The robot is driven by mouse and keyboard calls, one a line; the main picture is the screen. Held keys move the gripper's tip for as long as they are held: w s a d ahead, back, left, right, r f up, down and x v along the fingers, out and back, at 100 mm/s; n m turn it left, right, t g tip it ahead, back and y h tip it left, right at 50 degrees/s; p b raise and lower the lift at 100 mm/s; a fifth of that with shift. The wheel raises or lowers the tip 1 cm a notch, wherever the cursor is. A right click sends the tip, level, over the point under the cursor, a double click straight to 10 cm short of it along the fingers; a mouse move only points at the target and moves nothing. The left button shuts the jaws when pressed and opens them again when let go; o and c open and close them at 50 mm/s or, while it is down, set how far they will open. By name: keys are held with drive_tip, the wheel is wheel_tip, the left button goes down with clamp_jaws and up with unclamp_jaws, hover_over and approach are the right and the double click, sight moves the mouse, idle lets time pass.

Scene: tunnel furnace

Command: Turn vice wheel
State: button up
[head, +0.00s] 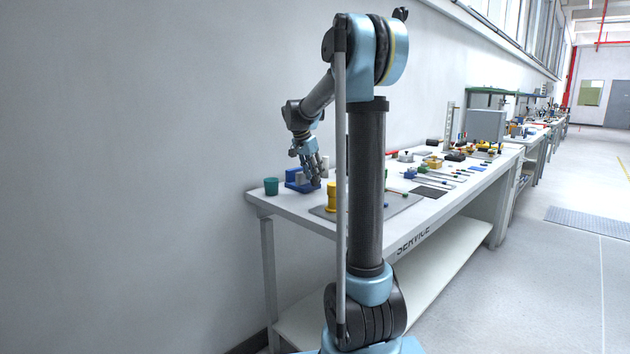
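A blue vice (292,178) sits near the left end of the white workbench, close to the wall. Its wheel cannot be made out; it is too small or hidden by my gripper. My gripper (313,177) points down just over the right side of the vice. The fingers are at or very near the vice, but I cannot tell whether they touch it. Their opening is too small to judge.
A green cup (271,186) stands left of the vice, and a yellow cylinder (332,197) stands to its right. The workbench (283,207) holds many small parts and tools further right. A grey box (486,125) stands farther back. The floor (560,270) on the right is clear.

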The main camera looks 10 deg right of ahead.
drive_tip(key=shift+x, duration=1.4)
clamp_jaws()
drive_tip(key=shift+a, duration=0.15)
drive_tip(key=t+h, duration=0.1)
drive_tip(key=h, duration=0.1)
drive_tip(key=t+h, duration=0.1)
drive_tip(key=shift+s+a+t+h, duration=0.2)
drive_tip(key=shift+a+t+h, duration=0.1)
drive_tip(key=shift+s+a+f+t+h, duration=0.1)
drive_tip(key=shift+f+t+h, duration=0.05)
drive_tip(key=shift+t+h, duration=0.9)
drive_tip(key=shift+h, duration=0.25)
